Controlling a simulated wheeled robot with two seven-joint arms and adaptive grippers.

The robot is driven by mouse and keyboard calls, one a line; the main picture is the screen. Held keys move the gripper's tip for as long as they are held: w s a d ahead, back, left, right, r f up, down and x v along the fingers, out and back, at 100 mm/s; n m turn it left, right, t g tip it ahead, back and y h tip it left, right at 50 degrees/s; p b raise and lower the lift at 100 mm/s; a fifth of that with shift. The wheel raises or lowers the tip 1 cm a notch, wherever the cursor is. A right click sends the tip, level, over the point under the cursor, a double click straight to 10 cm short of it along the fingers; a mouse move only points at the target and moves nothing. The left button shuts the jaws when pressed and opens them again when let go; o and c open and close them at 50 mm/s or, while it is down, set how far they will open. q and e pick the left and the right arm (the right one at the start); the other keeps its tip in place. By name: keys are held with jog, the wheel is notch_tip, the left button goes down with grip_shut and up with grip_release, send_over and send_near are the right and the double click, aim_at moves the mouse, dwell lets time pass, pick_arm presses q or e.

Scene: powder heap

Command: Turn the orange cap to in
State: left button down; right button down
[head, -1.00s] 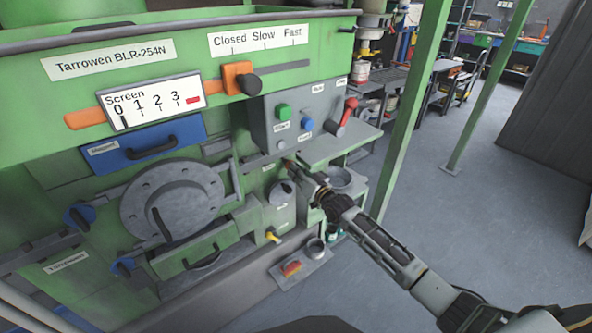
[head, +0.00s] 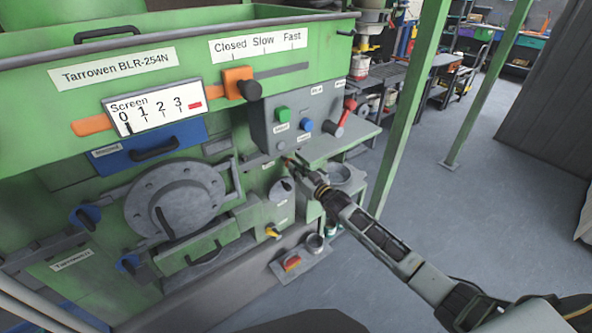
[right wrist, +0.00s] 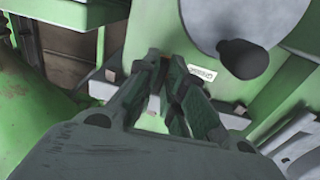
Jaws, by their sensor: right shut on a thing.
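I cannot read which way the cap is turned. My left gripper is not in view.
A grey disc with a dark knob (right wrist: 243,58) is close right of the fingers. The button box (head: 300,120) is above them. A tray (head: 303,264) with a cup is below. Open floor (head: 480,200) lies right.

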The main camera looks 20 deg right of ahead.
jog(key=shift+f, duration=0.15)
jog(key=c, duration=1.5)
grip_release()
jog(key=shift+s, duration=0.1)
jog(key=shift+s+d, duration=0.1)
jog(key=shift+v, duration=5.8)
